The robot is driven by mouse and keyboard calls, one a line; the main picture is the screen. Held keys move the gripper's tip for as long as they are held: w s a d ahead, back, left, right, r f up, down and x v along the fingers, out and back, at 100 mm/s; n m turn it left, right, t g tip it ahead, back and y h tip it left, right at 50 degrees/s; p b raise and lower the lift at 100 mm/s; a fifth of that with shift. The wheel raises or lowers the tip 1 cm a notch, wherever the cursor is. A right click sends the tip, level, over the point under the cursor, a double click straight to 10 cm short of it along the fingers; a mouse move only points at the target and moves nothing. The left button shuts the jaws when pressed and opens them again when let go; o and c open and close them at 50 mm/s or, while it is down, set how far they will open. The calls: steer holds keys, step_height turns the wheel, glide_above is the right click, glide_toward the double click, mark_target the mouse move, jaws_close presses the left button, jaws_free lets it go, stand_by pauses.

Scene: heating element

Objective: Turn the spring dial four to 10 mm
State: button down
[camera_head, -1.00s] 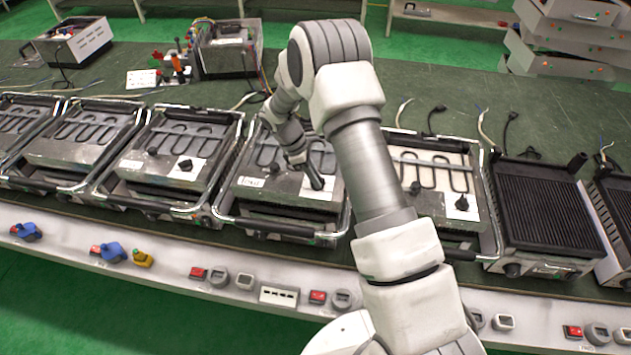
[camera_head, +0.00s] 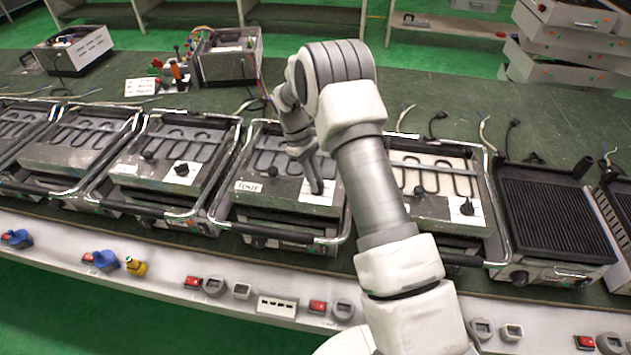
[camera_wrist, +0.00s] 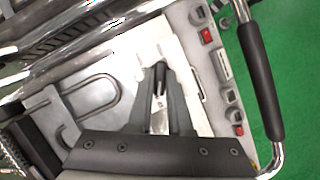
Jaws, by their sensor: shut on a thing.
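My gripper (camera_head: 317,188) points down at the white dial plate (camera_head: 326,197) on the front right of the middle heating unit (camera_head: 267,208). It is shut on a dial there, but the fingers hide the dial, and its number and setting cannot be read. In the wrist view the fingertips (camera_wrist: 160,68) come close together over the pale panel. A second dark dial (camera_head: 272,171) sits to the left on the same unit. Similar dials show on the unit to the left (camera_head: 181,169) and the unit to the right (camera_head: 467,207).
Ribbed grills (camera_head: 555,205) stand at right. A white ledge with red switches (camera_head: 317,307) runs along the front.

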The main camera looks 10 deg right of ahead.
stand_by(0.4)
steer(key=c, duration=0.8)
jaws_free()
steer(key=shift+c, duration=0.2)
steer(key=v, duration=1.7)
steer(key=shift+r, duration=0.2)
